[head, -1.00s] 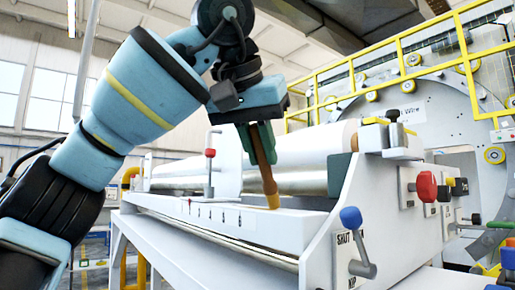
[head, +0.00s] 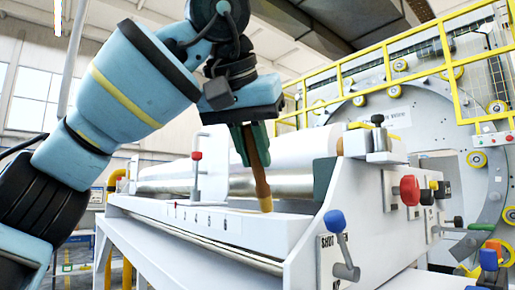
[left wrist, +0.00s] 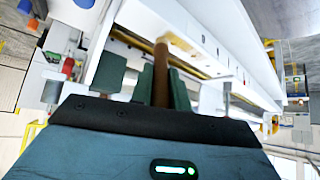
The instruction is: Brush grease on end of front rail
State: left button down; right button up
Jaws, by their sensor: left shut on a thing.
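My left gripper (head: 252,143) is shut on a brush with a brown handle (head: 258,165). The brush points down, slightly tilted, and its tan tip (head: 265,204) is at the white front rail (head: 240,226), towards the rail's right end. I cannot tell for sure whether the tip touches the rail. In the left wrist view the brush handle (left wrist: 160,82) stands between the green fingers (left wrist: 164,88), with the pale rail (left wrist: 185,45) beyond. My right gripper is not in view.
A red-topped lever (head: 196,157) stands on the rail left of the brush. A white end plate with a blue-knobbed lever (head: 334,222) rises on the right. A red knob (head: 409,190) and a large grey ring (head: 440,120) lie beyond. Yellow railing (head: 395,62) runs behind.

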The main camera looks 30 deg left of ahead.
pick_arm(q)
jog(key=shift+w+a, duration=0.15)
jog(key=shift+a, duration=0.4)
jog(key=shift+w+a, duration=0.15)
jog(key=shift+a, duration=0.4)
jog(key=shift+a, duration=0.1)
jog(key=shift+w+a+f, duration=0.1)
jog(key=shift+w+a, duration=0.15)
jog(key=shift+a, duration=0.5)
jog(key=shift+w+a, duration=0.2)
jog(key=shift+a, duration=0.5)
jog(key=shift+w+a, duration=0.25)
jog(key=shift+a, duration=0.55)
jog(key=shift+w+a, duration=0.2)
jog(key=shift+a, duration=0.55)
jog(key=a, duration=0.1)
jog(key=w+a, duration=0.1)
jog(key=a, duration=0.1)
